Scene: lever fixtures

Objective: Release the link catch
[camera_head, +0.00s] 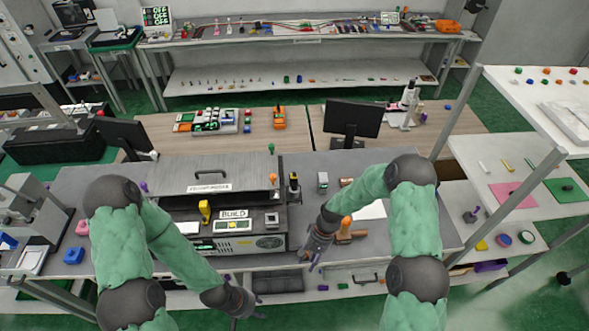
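I cannot tell for sure which part is the link catch. A grey fixture box (264,243) with a "BUILD" label stands at the middle of the bench, with a yellow lever-like part (205,210) on its front. A black upright lever (294,187) stands at the box's right end. An orange-topped handle on a brown base (346,228) is on the bench just right of my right gripper (314,252). That gripper points down near the bench's front edge, right of the box. My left gripper (243,303) is low, in front of the bench. Both fingertips are too small to read.
The box's raised grey lid (215,174) stands behind its front part. A black monitor (352,118) and a microscope (405,105) stand on the wooden table behind. A pink block (82,228) is at the left. Shelving with a pink mat (512,196) is at the right.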

